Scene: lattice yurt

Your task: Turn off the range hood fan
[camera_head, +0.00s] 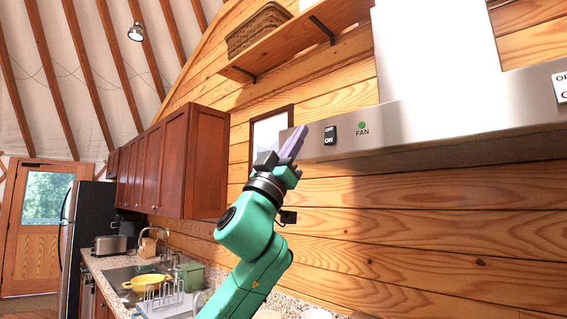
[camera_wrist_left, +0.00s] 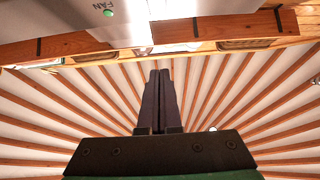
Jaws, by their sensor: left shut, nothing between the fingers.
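The steel range hood (camera_head: 440,118) spans the right of the head view. On its front face is a black fan switch (camera_head: 330,135) marked OFF above and ON below. A green light (camera_head: 362,125) sits just right of it, above the word FAN. My left gripper (camera_head: 298,135) is shut and empty. Its fingertips are just left of the switch in the head view; I cannot tell whether they touch the hood. In the left wrist view the shut fingers (camera_wrist_left: 159,90) point up, and the green light (camera_wrist_left: 108,14) shows at the top left. My right gripper is not in view.
A second switch plate (camera_head: 562,84) is cut off at the right edge. A wooden shelf (camera_head: 290,42) with a basket (camera_head: 257,28) hangs above. Cabinets (camera_head: 180,160) are at left, over a counter with a yellow colander (camera_head: 147,283) and dish rack.

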